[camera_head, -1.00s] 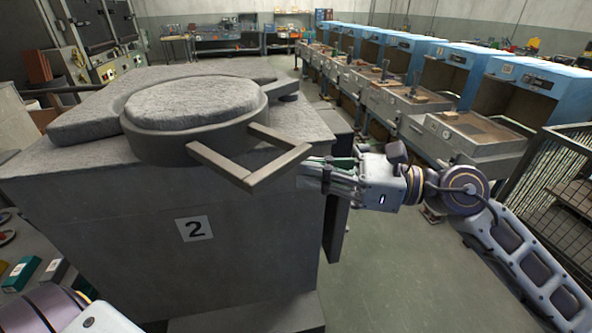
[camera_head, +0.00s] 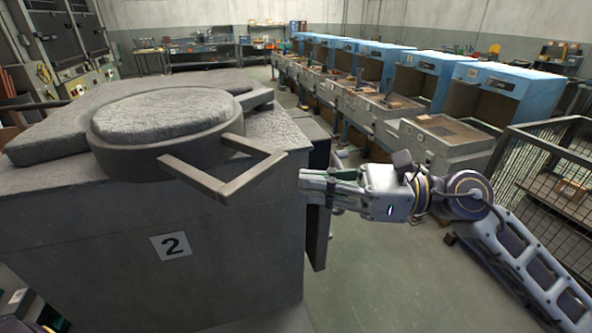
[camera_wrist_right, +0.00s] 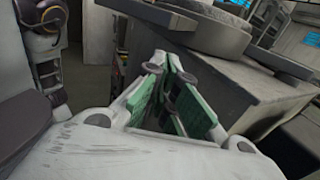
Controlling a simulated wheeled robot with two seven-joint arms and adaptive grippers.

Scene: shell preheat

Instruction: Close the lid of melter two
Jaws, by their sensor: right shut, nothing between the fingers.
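Melter two (camera_head: 170,275) is a big grey block with a "2" plate on its front. Its round lid (camera_head: 165,112), with a rough pale top, lies flat and looks down on the melter's top. A square bar handle (camera_head: 235,182) sticks out from the lid toward me. My right gripper (camera_head: 302,182) is shut and empty, just right of and below the handle, beside the melter's right edge. It looks apart from the handle. The right wrist view shows the shut fingers (camera_wrist_right: 172,62), with the lid (camera_wrist_right: 205,22) and handle (camera_wrist_right: 150,12) beyond. My left gripper is out of view.
Blue-hooded benches (camera_head: 415,75) run along the right. A wire mesh cage (camera_head: 550,175) stands at the right edge. Open floor (camera_head: 390,270) lies between the melter and the cage. Shelves (camera_head: 200,50) stand at the back wall.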

